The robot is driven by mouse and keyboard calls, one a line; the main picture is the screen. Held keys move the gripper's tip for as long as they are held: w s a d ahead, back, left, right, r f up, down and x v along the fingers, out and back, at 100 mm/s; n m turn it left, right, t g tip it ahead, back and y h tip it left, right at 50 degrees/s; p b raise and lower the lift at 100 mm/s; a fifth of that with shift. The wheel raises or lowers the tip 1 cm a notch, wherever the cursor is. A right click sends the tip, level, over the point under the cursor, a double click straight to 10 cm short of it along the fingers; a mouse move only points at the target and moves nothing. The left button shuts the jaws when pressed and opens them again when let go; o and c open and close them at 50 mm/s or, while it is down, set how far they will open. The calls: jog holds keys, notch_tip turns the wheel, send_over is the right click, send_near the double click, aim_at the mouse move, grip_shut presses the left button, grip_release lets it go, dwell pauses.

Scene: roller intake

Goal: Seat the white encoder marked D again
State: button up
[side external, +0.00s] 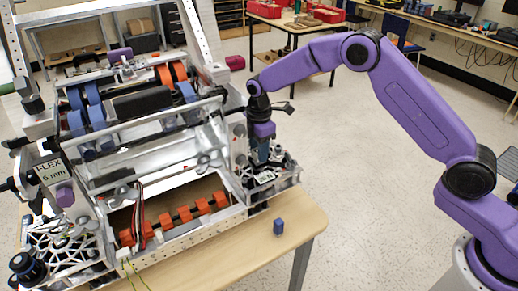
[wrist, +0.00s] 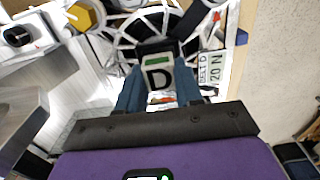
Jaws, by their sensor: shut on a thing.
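The white encoder marked D (wrist: 157,79) shows in the wrist view, with a black top and a green strip. My gripper (wrist: 159,92) is shut on it, one blue finger on each side. In the side view my gripper (side external: 258,155) points down at the right end of the roller intake (side external: 195,165), over the metal side plate. The encoder cannot be made out there, and its underside is hidden, so I cannot tell whether it touches its seat.
A white label reading "BELT D 20 N" (wrist: 209,72) is close to the right of the encoder. A small blue block (side external: 278,227) stands on the wooden table (side external: 245,250) near its right edge. Metal plates and bars crowd the left of the gripper; open floor lies to the right.

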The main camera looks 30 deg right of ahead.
jog(key=shift+s+f, duration=0.1)
jog(key=shift+f, duration=0.75)
dwell(1.1)
jog(key=o, duration=1.1)
jog(key=shift+s, duration=0.1)
jog(key=shift+w+r, duration=0.2)
jog(key=shift+r, duration=8.9)
jog(key=s+r+m, duration=0.1)
jog(key=s+m, duration=0.2)
jog(key=s, duration=1.7)
jog(key=s+d+f, duration=0.1)
jog(key=s+d, duration=0.3)
jog(key=s, duration=0.3)
jog(key=s+d+f+m, duration=0.1)
jog(key=s+d+f, duration=0.1)
jog(key=s+d, duration=0.2)
jog(key=s+d+f+m, duration=0.1)
jog(key=s+d, duration=0.3)
jog(key=s, duration=0.6)
jog(key=shift+s+d+f, duration=0.1)
jog(key=shift+f, duration=0.15)
